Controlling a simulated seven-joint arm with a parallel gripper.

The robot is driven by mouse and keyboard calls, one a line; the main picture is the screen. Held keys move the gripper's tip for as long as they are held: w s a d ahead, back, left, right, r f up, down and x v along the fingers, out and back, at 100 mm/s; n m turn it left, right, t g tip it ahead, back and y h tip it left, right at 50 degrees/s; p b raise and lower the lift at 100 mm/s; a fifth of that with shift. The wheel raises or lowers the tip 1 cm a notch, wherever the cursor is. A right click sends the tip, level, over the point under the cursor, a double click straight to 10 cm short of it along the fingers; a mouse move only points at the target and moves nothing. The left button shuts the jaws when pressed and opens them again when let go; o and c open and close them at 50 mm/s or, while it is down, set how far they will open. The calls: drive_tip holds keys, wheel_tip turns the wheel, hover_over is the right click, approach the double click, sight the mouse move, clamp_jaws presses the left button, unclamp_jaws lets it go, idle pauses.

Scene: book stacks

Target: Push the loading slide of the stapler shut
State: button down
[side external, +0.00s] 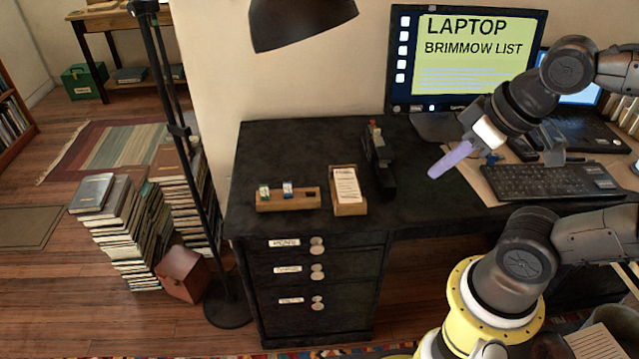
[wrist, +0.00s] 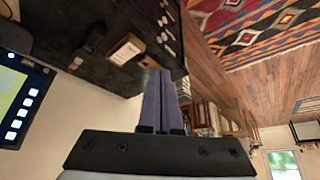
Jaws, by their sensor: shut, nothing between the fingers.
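A black stapler (side external: 380,163) appears to stand on the dark desk, right of the wooden box, with a small tan and red part at its far end. Its loading slide cannot be made out at this size. In the wrist view the stapler seems to be the dark shape (wrist: 92,40) at upper left. My gripper (side external: 434,173) has pale purple fingers. It hangs above the desk to the right of the stapler, apart from it, pointing down and left. In the wrist view its fingers (wrist: 158,75) are together with nothing between them.
A wooden box with a paper label (side external: 347,190) and a wooden block with small cards (side external: 288,198) sit left of the stapler. A monitor (side external: 464,55), keyboard (side external: 550,183) and laptop stand to the right. A black lamp shade (side external: 302,22) hangs above the desk (side external: 280,140).

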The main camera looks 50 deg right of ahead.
drive_tip(key=w+d+r+m, duration=0.1)
drive_tip(key=w+d+r, duration=0.1)
drive_tip(key=w+d, duration=0.45)
drive_tip(key=w+d+r+m+g+h, duration=0.1)
drive_tip(key=w+d+r, duration=0.15)
drive_tip(key=w, duration=0.75)
drive_tip(key=w+d+r+m, duration=0.2)
drive_tip(key=w+d, duration=0.3)
drive_tip(key=w, duration=0.4)
drive_tip(key=m+g+h, duration=0.1)
drive_tip(key=m, duration=0.2)
hover_over(373, 126)
drive_tip(key=w+d, duration=0.1)
drive_tip(key=w, duration=0.1)
wheel_tip(373, 126, down, 19)
drive_tip(key=shift+s+d+r, duration=0.15)
wheel_tip(373, 126, down, 10)
drive_tip(key=shift+s+a+f, duration=0.15)
drive_tip(key=shift+a+f, duration=0.05)
